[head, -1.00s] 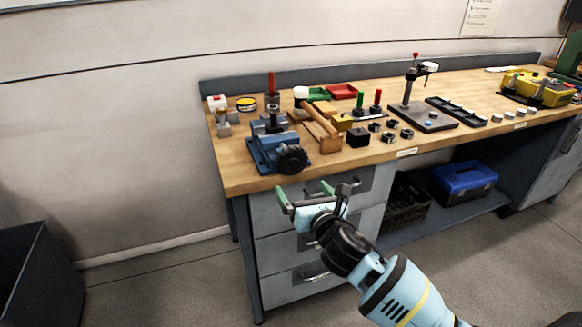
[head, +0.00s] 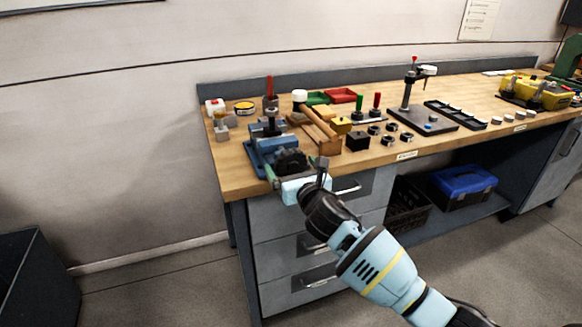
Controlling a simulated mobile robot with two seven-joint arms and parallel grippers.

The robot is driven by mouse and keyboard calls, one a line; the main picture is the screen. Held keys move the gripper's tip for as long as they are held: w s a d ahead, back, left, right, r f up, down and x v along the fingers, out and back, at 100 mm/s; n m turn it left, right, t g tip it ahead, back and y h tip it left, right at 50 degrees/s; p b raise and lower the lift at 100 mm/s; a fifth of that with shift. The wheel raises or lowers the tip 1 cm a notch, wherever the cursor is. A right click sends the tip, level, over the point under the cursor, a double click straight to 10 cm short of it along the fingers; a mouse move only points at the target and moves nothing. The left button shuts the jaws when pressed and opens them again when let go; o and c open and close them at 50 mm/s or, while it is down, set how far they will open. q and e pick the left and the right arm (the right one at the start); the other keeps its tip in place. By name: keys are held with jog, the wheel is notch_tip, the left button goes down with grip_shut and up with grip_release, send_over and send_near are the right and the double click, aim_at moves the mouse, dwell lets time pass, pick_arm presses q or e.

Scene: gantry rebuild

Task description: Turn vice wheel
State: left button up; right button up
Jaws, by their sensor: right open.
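The blue vice (head: 262,148) stands at the front left corner of the workbench. Its dark round wheel (head: 291,161) faces the bench's front edge. My right gripper (head: 296,172) is open, with its fingers pointing up at the wheel, one to the left and one to the right of it. The gripper's body hides the wheel's lower part. I cannot tell whether the fingers touch the wheel. My left gripper is not in view.
A wooden block with a mallet (head: 316,122) and a black block (head: 357,141) stand right of the vice. Drawers with handles (head: 347,189) are below the bench top (head: 232,172). A dark bin (head: 38,270) stands on the floor at left.

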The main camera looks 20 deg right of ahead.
jog(key=shift+w, duration=0.55)
jog(key=c, duration=1)
jog(key=shift+m, duration=0.3)
